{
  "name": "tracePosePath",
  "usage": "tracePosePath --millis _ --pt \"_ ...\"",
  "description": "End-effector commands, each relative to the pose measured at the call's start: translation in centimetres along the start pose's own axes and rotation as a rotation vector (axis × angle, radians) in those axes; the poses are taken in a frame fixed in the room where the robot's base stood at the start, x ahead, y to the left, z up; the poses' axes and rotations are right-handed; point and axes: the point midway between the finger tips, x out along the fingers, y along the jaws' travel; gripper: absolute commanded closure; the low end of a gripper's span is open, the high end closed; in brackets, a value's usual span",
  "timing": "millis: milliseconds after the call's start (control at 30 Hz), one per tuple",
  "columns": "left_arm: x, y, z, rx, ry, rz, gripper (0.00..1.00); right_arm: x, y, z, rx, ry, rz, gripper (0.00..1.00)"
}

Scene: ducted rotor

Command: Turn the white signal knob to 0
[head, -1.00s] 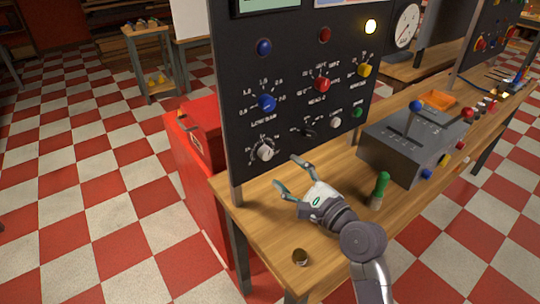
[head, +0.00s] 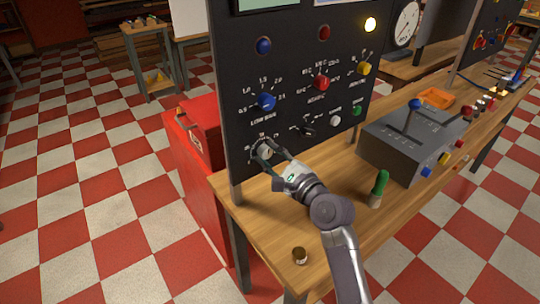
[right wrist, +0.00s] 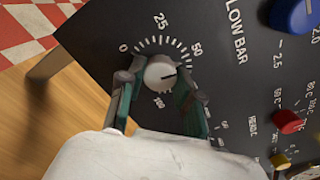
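The white signal knob (head: 265,151) is on the lower left of the black panel, partly hidden behind my right gripper. In the right wrist view the white knob (right wrist: 160,72) sits in a dial marked 0, 25, 50 and 100. Its dark pointer line points to the right, away from the 0 at upper left. My right gripper (right wrist: 154,82) has one finger on each side of the knob. A gap shows at the left finger; the right finger is close to the knob, and I cannot tell if it touches. My left gripper is out of view.
The black panel (head: 235,120) also carries a blue knob (head: 267,102), a red knob (head: 321,82) and a yellow knob (head: 364,68). A grey lever box (head: 400,150), a green-topped object (head: 380,182) and a small brass-coloured piece (head: 299,255) are on the wooden table (head: 270,225).

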Motion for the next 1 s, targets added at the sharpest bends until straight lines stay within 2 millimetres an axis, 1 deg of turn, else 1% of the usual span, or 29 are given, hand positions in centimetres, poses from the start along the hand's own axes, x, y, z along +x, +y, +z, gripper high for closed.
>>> tracePosePath --millis 33,133,167,367,567,767,1000 --pt "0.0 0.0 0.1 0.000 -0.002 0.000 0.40 0.0 0.1 0.0 0.000 0.000 0.002 0.80" --pt "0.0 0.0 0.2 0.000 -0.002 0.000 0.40 0.0 0.1 0.0 0.000 0.000 0.002 0.97" --pt "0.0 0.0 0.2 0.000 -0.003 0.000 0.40 0.0 0.1 0.0 0.000 0.000 0.002 1.00" --pt "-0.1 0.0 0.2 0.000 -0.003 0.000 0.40 0.0 0.1 0.0 -0.013 0.001 0.003 1.00" --pt "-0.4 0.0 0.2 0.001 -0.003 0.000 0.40 0.0 0.0 0.0 -0.084 0.001 0.004 1.00" --pt "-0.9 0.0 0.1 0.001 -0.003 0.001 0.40 0.0 0.0 0.0 -0.228 0.002 0.005 1.00" --pt "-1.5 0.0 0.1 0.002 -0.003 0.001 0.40 0.0 0.0 -0.1 -0.454 0.002 0.005 1.00"
